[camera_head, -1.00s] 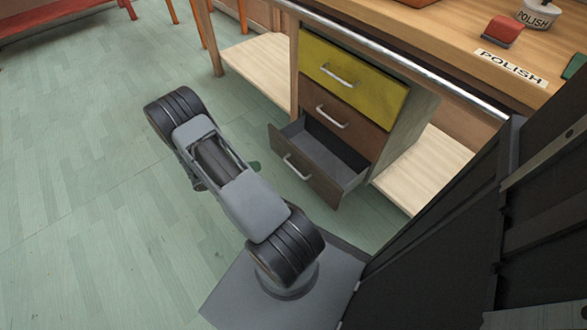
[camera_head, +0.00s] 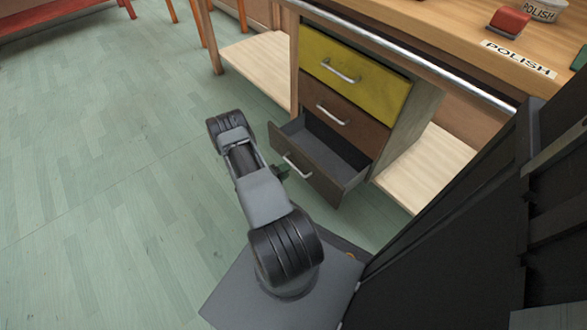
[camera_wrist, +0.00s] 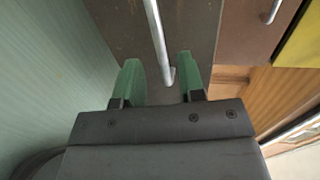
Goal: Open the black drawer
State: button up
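The bottom drawer (camera_head: 318,178) of the cabinet is dark brown, close to black, and stands pulled out, with its grey inside showing. Its silver bar handle (camera_head: 296,165) is on the front. In the wrist view the dark drawer front (camera_wrist: 110,30) fills the upper middle, and the handle (camera_wrist: 157,35) reaches down between my fingertips. My gripper (camera_wrist: 159,65) has two green fingers, spread apart on either side of the handle's end, with gaps visible. In the head view my gripper (camera_head: 281,172) is mostly hidden by my arm, close to the drawer front.
Above it are a shut brown drawer (camera_head: 345,115) and a shut yellow drawer (camera_head: 355,72). A wooden worktop with a metal edge rail (camera_head: 400,48) overhangs them. Pale low shelves (camera_head: 258,68) flank the cabinet. Green floor (camera_head: 90,200) is clear at the left.

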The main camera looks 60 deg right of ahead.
aim_at(294, 166)
jog(key=shift+b+x, duration=0.55)
jog(key=shift+x, duration=1.95)
jog(key=shift+c, duration=0.3)
grip_shut()
